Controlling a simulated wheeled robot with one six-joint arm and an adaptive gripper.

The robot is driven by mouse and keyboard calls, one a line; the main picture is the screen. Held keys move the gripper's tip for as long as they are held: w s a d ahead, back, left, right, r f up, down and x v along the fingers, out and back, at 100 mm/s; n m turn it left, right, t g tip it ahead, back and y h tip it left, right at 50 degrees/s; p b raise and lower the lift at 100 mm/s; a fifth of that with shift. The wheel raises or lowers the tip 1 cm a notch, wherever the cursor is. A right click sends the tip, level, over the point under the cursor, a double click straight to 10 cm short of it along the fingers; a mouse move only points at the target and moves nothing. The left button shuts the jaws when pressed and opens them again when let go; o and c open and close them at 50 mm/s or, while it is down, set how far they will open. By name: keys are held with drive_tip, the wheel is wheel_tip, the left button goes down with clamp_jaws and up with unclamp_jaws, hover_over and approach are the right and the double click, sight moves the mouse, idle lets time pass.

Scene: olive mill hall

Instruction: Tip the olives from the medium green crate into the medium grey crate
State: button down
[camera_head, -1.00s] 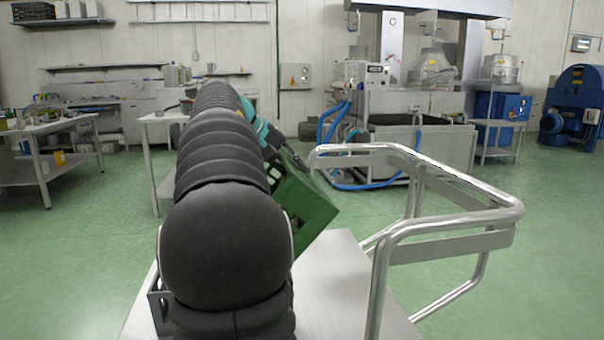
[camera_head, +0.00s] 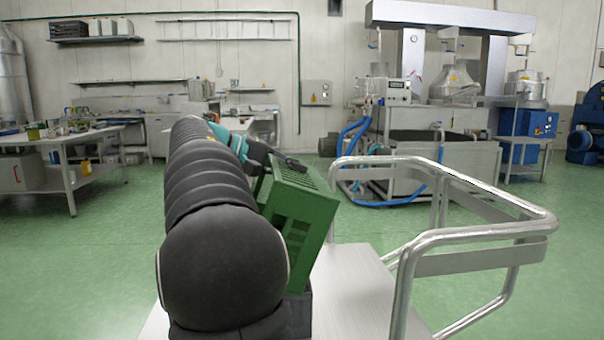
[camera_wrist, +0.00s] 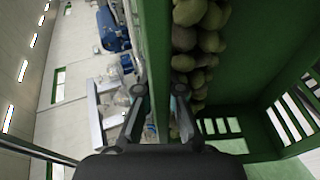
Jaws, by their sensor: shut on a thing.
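The green crate (camera_head: 303,205) is held tilted in the head view, beyond my arm and above the trolley top. My gripper (camera_wrist: 160,100) is shut on the crate's wall (camera_wrist: 156,40), one finger on each side, in the wrist view. Olives (camera_wrist: 200,45) lie inside the crate along the held wall; much of the slotted inside is bare. A dark grey box-like thing (camera_head: 300,312), maybe the grey crate, shows under the green crate, mostly hidden by my arm. I cannot tell whether olives are in it.
A metal trolley top (camera_head: 355,290) lies below, with a bent tube rail (camera_head: 480,232) along its right side. A work table (camera_head: 60,145) stands at the left. Mill machines (camera_head: 440,150) with blue hoses stand at the back. The green floor between is open.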

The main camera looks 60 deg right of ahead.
drive_tip(key=w+a+g+h, duration=0.4)
drive_tip(key=w+a+h, duration=0.1)
drive_tip(key=w+a, duration=0.2)
drive_tip(key=shift+w+a+n, duration=0.25)
drive_tip(key=shift+w+n, duration=0.15)
drive_tip(key=shift+w, duration=0.4)
idle(0.6)
drive_tip(key=shift+w, duration=0.1)
idle(1.6)
